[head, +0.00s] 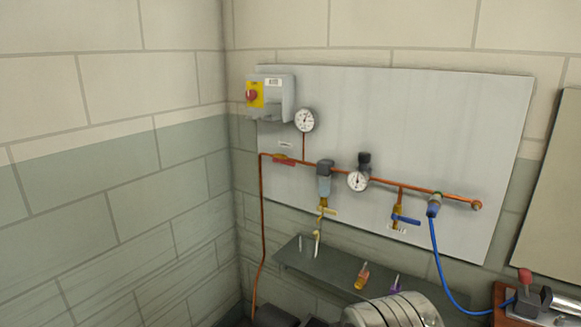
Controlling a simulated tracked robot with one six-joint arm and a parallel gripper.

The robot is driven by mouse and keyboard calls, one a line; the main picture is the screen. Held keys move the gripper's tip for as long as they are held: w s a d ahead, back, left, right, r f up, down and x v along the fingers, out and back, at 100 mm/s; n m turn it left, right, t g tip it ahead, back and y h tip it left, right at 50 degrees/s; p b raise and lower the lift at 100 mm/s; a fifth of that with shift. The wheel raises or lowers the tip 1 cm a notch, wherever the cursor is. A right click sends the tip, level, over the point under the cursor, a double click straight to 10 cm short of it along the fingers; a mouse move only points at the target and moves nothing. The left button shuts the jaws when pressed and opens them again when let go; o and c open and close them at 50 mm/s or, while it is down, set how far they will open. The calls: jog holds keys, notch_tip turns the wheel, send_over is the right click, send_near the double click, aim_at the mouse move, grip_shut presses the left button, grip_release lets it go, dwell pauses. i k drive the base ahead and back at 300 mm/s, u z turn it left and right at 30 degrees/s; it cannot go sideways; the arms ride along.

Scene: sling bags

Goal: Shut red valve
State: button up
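The red valve (284,161) is a small red lever on a brass body, set in the copper pipe at the left of the grey wall panel. Its lever lies roughly along the pipe run, just right of where the pipe bends down. It is small in the picture, so its exact angle is hard to tell. My gripper is not in view, and nothing touches the valve.
The panel (450,110) also carries a switch box (272,98) with a red knob, a filter (324,180), two gauges and a blue-handled valve (405,220). A dark shelf (310,258) with screwdrivers juts out below. A blue hose (438,262) hangs at right.

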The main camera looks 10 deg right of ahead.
aim_at(289, 162)
jog(key=u, duration=0.8)
jog(key=i, duration=0.6)
jog(key=z, duration=0.05)
